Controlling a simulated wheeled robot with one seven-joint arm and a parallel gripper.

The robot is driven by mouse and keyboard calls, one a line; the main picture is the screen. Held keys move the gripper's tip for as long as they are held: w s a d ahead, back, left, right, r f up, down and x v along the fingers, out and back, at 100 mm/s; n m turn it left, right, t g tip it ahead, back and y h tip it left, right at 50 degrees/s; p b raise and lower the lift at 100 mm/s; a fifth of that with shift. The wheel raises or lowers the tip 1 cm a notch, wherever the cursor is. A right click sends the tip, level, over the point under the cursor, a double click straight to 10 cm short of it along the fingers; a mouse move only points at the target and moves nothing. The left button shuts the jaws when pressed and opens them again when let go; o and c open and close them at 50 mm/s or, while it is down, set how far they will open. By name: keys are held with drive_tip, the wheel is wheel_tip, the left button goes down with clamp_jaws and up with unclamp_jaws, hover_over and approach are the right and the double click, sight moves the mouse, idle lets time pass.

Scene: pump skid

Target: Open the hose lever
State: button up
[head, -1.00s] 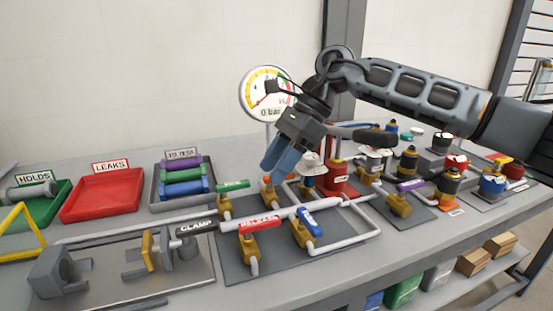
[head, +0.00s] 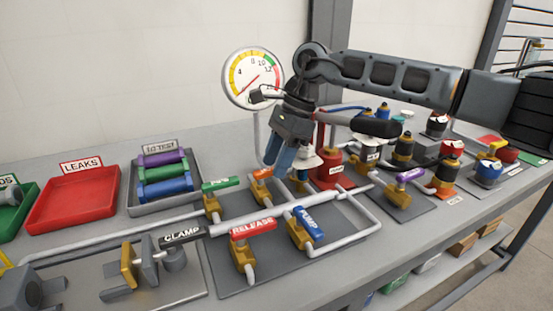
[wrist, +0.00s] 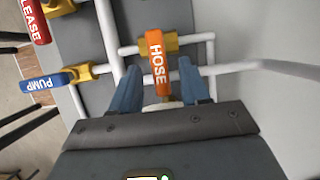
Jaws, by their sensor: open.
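The hose lever (wrist: 158,62) is an orange handle marked HOSE on a brass valve (wrist: 172,42) in the wrist view. Its handle points toward my gripper, across the white pipe line. In the head view the orange lever (head: 262,174) shows just left of and below my fingers. My gripper (wrist: 158,70) is open, with one blue finger on each side of the handle's free end in the wrist view. Gaps show on both sides, and I cannot tell the depth between fingers and handle. In the head view my gripper (head: 277,160) points down over the valve board.
The green lever (head: 220,185), red RELEASE lever (head: 253,228) and blue PUMP lever (head: 308,223) stand nearby. A red cylinder (head: 331,165) is close on the right, and a pressure gauge (head: 252,78) stands behind. The red LEAKS tray (head: 75,200) lies at left.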

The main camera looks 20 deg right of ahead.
drive_tip(key=shift+f, duration=0.15)
drive_tip(key=shift+a, duration=0.1)
drive_tip(key=shift+c, duration=0.4)
clamp_jaws()
